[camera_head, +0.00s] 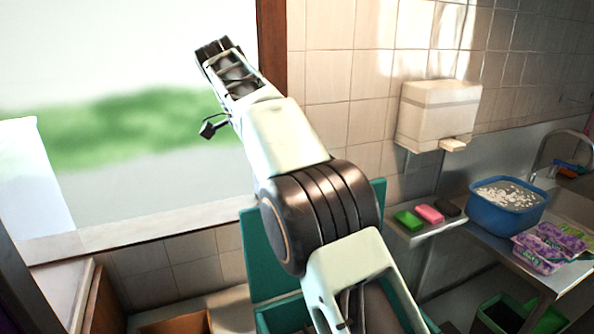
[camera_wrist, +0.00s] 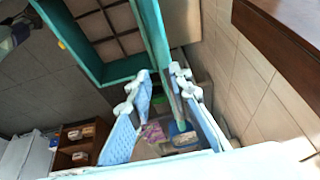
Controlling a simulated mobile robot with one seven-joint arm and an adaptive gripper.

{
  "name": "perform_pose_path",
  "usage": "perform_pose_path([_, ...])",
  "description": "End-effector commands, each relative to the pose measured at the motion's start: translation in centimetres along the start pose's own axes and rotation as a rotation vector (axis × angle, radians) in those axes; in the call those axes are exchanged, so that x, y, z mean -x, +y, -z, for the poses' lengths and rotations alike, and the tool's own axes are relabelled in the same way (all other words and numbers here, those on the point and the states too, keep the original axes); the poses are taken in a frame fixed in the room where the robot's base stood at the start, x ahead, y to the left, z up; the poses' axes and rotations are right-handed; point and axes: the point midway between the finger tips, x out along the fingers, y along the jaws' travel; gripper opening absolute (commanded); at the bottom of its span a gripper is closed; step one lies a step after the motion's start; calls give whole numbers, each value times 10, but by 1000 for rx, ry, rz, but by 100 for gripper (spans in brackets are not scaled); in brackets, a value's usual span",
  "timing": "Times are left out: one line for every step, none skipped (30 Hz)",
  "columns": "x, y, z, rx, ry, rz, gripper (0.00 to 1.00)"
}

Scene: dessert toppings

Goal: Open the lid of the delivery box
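The teal delivery box (camera_head: 283,317) stands low behind my arm, which hides much of it. Its teal lid (camera_head: 263,258) stands raised, upright behind the arm. In the wrist view, the open box (camera_wrist: 66,37) shows its divided inside, and the lid's narrow edge (camera_wrist: 156,33) runs down into the gap seen between my fingers. My gripper (camera_head: 217,49) is high at the upper left in front of the window, apart from the lid in the head view. In the wrist view, my gripper (camera_wrist: 158,75) has its two fingers spread, with nothing clearly held.
At right, a blue tub (camera_head: 507,208) and purple packets (camera_head: 550,247) sit on the counter, beside green, pink and dark blocks (camera_head: 429,214) on a ledge. A white dispenser (camera_head: 437,115) is on the tiled wall. A wooden shelf (camera_wrist: 78,145) shows at lower left.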

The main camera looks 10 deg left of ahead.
Motion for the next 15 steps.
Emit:
perform_pose_path([4,1,-10,4,0,1,19])
perform_pose_path([6,2,-14,2,0,1,19])
perform_pose_path([8,2,-19,2,0,1,19])
perform_pose_path([10,3,-22,2,0,1,19])
perform_pose_path([11,3,-25,2,1,0,19])
perform_pose_path([12,4,-28,1,1,0,19])
perform_pose_path([13,4,-30,0,1,0,19])
perform_pose_path([13,4,-32,0,1,0,19])
perform_pose_path([14,4,-33,-1,1,0,19])
perform_pose_path([14,4,-34,-1,1,0,19])
perform_pose_path([15,5,-34,-1,1,0,19])
perform_pose_path([15,5,-35,-1,1,0,19])
perform_pose_path([15,5,-35,-1,0,0,19])
perform_pose_path([15,5,-35,-1,0,0,19])
perform_pose_path([15,5,-35,-1,0,0,19])
